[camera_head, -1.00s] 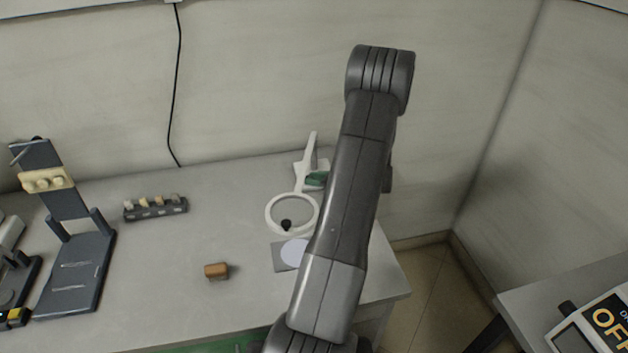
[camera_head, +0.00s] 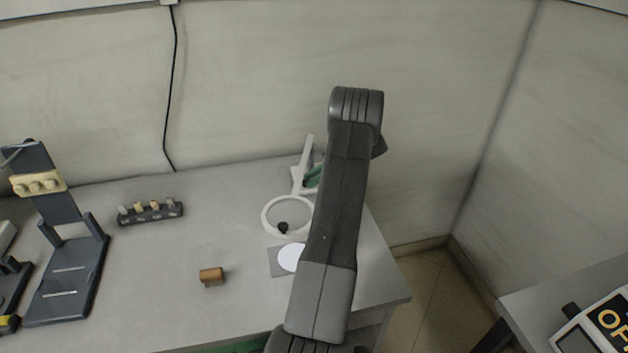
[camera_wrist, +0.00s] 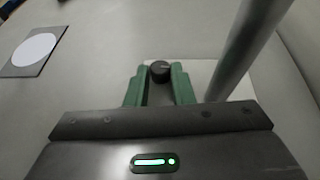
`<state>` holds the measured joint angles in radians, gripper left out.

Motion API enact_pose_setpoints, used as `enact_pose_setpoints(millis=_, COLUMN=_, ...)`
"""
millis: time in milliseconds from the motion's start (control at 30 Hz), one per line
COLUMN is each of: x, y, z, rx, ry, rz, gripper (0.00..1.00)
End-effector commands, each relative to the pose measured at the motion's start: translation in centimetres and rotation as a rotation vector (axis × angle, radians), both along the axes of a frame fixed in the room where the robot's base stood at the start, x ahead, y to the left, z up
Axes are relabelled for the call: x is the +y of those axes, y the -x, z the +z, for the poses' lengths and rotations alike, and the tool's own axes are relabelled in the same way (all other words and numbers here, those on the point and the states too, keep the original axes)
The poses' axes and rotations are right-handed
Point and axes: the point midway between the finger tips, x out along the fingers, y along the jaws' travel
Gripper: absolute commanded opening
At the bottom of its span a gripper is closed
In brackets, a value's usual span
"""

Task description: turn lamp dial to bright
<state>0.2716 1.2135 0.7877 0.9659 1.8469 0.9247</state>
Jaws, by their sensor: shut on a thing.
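The lamp (camera_head: 287,217) stands at the back right of the table, with a white ring head and a white arm. Its black dial (camera_wrist: 160,71) shows in the wrist view on the pale lamp base (camera_wrist: 238,90), with a light mark on its top. My gripper (camera_wrist: 160,72) has green fingers, one on each side of the dial, and is shut on it. In the head view, my arm hides the dial and most of the lamp base. Green of the gripper shows beside the lamp arm.
A grey plate with a white disc (camera_head: 291,257) lies in front of the lamp. A brown block (camera_head: 211,276) lies on the table. A dark rack (camera_head: 150,212) with several small pieces and a dark stand (camera_head: 68,278) are at left. The lamp's pole (camera_wrist: 247,45) rises close to my fingers.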

Motion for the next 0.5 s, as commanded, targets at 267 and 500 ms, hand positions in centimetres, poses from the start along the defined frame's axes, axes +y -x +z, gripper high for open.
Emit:
enact_pose_setpoints(millis=267, x=0.06, y=-0.24, z=0.01, rx=-0.002, ry=0.0, rz=0.08, gripper=0.0)
enact_pose_setpoints(millis=500, x=0.09, y=-0.23, z=0.05, rx=-0.001, ry=-0.002, rz=0.095, gripper=0.0)
